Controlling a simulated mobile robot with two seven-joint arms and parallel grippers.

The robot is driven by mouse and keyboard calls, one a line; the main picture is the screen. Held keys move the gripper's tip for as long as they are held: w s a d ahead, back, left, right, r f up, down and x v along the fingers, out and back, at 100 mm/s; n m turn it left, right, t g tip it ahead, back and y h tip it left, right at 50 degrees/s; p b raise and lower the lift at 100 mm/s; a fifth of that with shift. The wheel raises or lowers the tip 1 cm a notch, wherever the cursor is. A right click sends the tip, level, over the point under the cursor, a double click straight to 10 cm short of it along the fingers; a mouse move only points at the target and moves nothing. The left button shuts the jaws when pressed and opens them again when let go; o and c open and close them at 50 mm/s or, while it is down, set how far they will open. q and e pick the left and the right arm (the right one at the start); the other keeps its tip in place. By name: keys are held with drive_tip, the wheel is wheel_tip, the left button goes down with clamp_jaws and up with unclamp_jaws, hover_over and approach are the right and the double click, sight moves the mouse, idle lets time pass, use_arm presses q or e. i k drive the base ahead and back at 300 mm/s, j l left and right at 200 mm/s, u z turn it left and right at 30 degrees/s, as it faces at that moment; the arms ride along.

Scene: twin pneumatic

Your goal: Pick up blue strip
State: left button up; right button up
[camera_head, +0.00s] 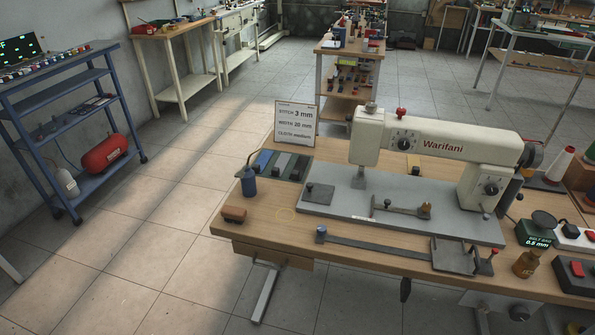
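A blue strip (262,161) lies at the back left of the wooden sewing table (262,222). It is the leftmost of a few flat strips lying side by side, with a grey strip (281,163) and a darker strip (298,168) to its right. A small blue bottle with a thin spout (249,185) stands just in front of the blue strip. Neither of my grippers is in view.
A white sign (296,122) stands behind the strips. The Warifani sewing machine (430,146) fills the table's middle and right. A brown block (234,214) lies near the front left corner. A blue cart (70,130) stands left; open floor lies between.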

sight(262, 162)
drive_tip(key=z, duration=0.4)
drive_tip(key=i+j+z, duration=0.15)
drive_tip(key=j+z, duration=0.25)
drive_tip(key=i+j+z, duration=0.1)
drive_tip(key=j+z, duration=0.55)
drive_tip(key=j, duration=0.6)
